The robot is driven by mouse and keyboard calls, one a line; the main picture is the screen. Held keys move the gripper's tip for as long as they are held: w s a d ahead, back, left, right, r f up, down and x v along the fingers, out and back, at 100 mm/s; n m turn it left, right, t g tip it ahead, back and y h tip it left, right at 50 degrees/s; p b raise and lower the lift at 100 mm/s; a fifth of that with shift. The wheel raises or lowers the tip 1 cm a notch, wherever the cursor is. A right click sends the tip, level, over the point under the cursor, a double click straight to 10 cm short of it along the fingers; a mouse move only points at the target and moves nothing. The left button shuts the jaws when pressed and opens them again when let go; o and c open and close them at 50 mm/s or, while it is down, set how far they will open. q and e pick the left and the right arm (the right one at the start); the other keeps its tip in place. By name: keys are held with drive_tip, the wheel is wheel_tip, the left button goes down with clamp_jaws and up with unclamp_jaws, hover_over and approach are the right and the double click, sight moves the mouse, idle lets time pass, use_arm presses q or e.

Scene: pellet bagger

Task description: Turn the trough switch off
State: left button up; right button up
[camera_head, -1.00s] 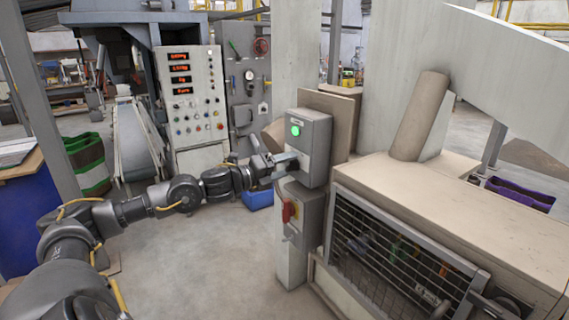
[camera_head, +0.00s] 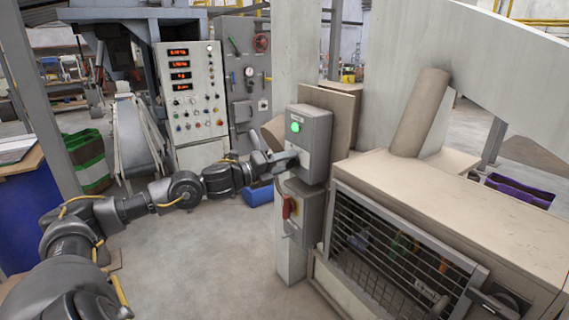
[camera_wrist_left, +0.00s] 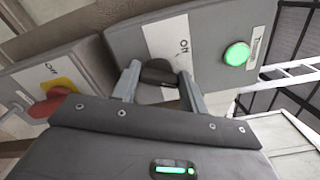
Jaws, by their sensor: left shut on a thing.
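The upper grey switch box (camera_head: 318,143) hangs on the pale post with its green lamp (camera_head: 295,127) lit. My left gripper (camera_head: 288,158) is at the front of this box. In the left wrist view its fingers (camera_wrist_left: 161,88) stand on both sides of the black knob and are shut on it. The knob is hidden in the head view. My right gripper is not in view.
Just below is a second grey box (camera_head: 306,215) with a red rotary handle (camera_head: 289,207). To the right stands a beige machine with a wire mesh guard (camera_head: 385,250). A control panel (camera_head: 190,95) and a conveyor (camera_head: 137,140) stand behind.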

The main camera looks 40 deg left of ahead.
use_arm(q)
drive_tip(key=shift+f+n+p, duration=0.15)
drive_tip(key=shift+n+p, duration=1.2)
drive_tip(key=shift+n, duration=1.5)
drive_tip(key=shift+f+n+p, duration=0.1)
drive_tip(key=shift+n+p, duration=1.25)
drive_tip(key=shift+n, duration=1.5)
drive_tip(key=o, duration=1)
